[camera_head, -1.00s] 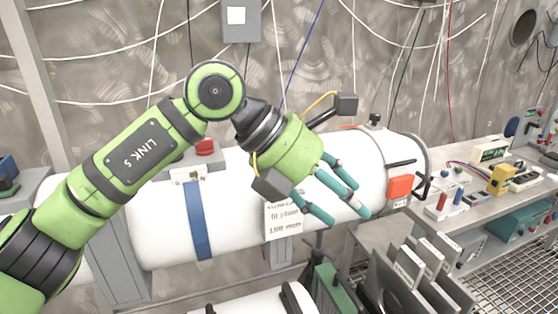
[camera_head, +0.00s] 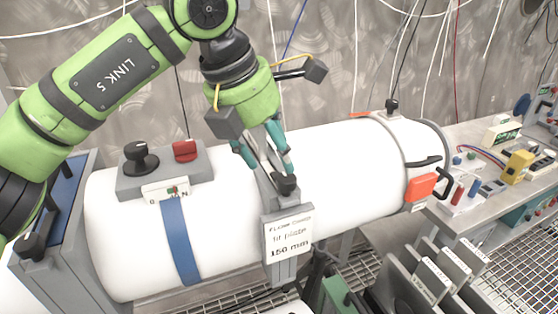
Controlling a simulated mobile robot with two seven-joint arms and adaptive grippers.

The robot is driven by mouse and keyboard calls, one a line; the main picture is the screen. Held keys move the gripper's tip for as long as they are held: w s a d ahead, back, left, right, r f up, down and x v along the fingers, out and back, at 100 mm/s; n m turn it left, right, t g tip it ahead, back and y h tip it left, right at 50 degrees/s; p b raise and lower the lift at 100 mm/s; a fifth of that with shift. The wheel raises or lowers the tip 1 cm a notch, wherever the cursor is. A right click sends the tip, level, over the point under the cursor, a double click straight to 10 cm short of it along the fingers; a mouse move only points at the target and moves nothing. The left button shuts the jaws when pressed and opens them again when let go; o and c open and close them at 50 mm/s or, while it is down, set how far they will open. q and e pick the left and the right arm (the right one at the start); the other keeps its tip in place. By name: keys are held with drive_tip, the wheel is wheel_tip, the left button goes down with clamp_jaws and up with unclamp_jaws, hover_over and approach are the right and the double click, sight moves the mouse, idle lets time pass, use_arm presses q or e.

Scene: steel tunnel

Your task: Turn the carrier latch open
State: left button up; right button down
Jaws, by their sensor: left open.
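A large white cylinder (camera_head: 345,180) lies across the view. A grey upright band with a small black knob (camera_head: 285,184) crosses its front, above a "150 mm" sign (camera_head: 287,238). At the cylinder's right end are a dark ring, a black handle (camera_head: 443,182) and an orange block (camera_head: 420,188). No part is labelled as the carrier latch, so I cannot tell which it is. My left gripper (camera_head: 266,162) is open and points down at the band, its fingertips just above and left of the black knob. Contact is unclear. My right gripper is not in view.
A grey box with a black knob (camera_head: 140,158) and red switch (camera_head: 185,150) sits on the cylinder's left part, above a blue strap (camera_head: 181,240). A bench (camera_head: 480,215) with small parts stands right. Grey upright plates (camera_head: 425,280) stand in front. Cables hang behind.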

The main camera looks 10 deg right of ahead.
sight(285, 178)
use_arm(q)
drive_tip(key=f, duration=0.1)
drive_tip(key=d+f, duration=0.1)
drive_tip(key=f+p, duration=0.1)
drive_tip(key=f, duration=0.1)
drive_tip(key=shift+s+d, duration=0.2)
drive_tip(key=shift+d, duration=0.2)
drive_tip(key=shift+w+d+f, duration=0.1)
drive_tip(key=shift+w+f, duration=0.1)
drive_tip(key=shift+f, duration=0.15)
drive_tip(key=shift+w+f, duration=0.1)
drive_tip(key=shift+f, duration=0.05)
drive_tip(key=c, duration=1.1)
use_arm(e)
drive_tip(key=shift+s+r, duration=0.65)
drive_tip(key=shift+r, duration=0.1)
